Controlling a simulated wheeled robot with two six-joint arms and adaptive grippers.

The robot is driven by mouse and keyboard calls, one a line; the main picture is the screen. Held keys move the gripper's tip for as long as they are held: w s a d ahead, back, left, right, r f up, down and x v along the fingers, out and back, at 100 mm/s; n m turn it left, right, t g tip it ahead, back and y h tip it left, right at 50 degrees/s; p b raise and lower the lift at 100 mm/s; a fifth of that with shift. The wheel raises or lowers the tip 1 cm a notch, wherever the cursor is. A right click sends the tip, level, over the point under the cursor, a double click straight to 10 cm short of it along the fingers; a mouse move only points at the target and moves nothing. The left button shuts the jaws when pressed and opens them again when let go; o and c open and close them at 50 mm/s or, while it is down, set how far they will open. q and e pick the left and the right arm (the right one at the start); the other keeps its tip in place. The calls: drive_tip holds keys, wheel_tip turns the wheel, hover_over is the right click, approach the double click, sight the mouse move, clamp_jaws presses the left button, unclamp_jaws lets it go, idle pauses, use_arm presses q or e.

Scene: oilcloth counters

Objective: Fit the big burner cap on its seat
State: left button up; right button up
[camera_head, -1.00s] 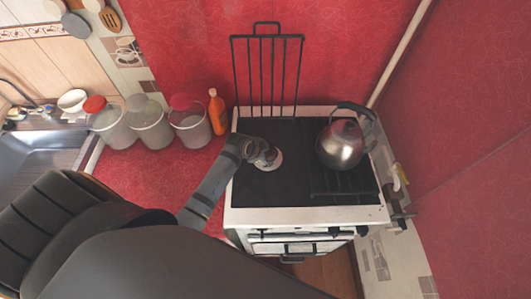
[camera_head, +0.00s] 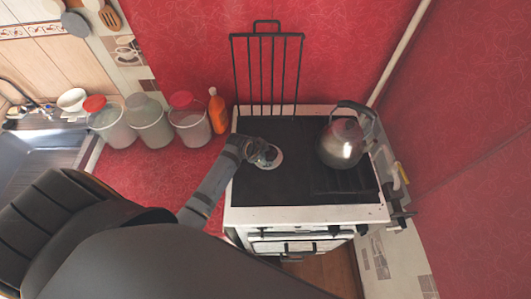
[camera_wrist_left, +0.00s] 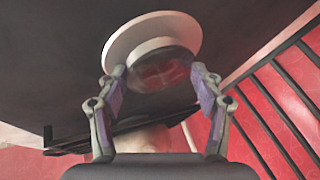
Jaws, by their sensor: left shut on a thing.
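My left gripper (camera_head: 262,152) is low over the left part of the black stove top (camera_head: 260,188). In the left wrist view its two fingers (camera_wrist_left: 158,84) are shut on the sides of a round, shiny dark disc with reddish reflections, which I take to be the big burner cap (camera_wrist_left: 160,72). A wider pale round seat (camera_wrist_left: 125,38) lies right behind the disc. The seat's pale rim also shows beside the fingertips in the head view (camera_head: 277,160). I cannot tell whether the cap is touching the seat or level on it. My right gripper is not in view.
A steel kettle (camera_head: 341,145) stands on the right of the stove top. A raised black grate (camera_head: 267,70) stands at the back. Several jars (camera_head: 150,122) and an orange bottle (camera_head: 217,112) line the red counter at left. The stove top's front left is clear.

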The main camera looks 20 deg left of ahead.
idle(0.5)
use_arm(q)
drive_tip(key=shift+f, duration=0.1)
drive_tip(key=o, duration=1.6)
drive_tip(key=shift+o, duration=0.8)
drive_tip(key=shift+p, duration=0.35)
